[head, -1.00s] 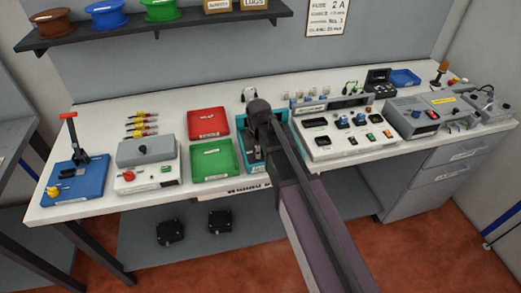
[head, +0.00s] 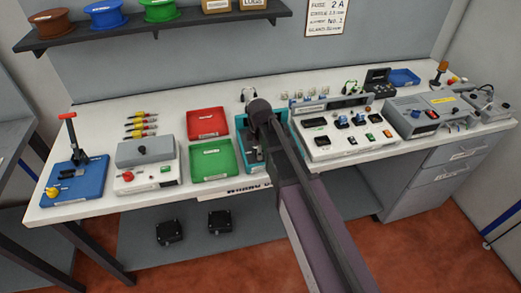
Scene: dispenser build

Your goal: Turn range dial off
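No dial in the head view can be read as the range dial; the labels are too small. A grey and white box (head: 133,180) on the left of the bench has a black knob (head: 141,151) on its raised part and a red knob (head: 128,177) on its front. A white instrument panel (head: 340,150) on the right carries several black, blue and green parts. My arm reaches over the middle of the bench, and my gripper (head: 256,152) points down at a teal tray (head: 285,135). The arm hides much of the tray and its contents. Whether the fingers are open is not visible.
A red tray (head: 207,121) and a green tray (head: 214,160) lie left of the teal tray. A blue base (head: 85,190) with a tall red-topped lever stands at far left. A grey unit (head: 415,118) stands at right. A shelf with spools (head: 105,17) hangs above.

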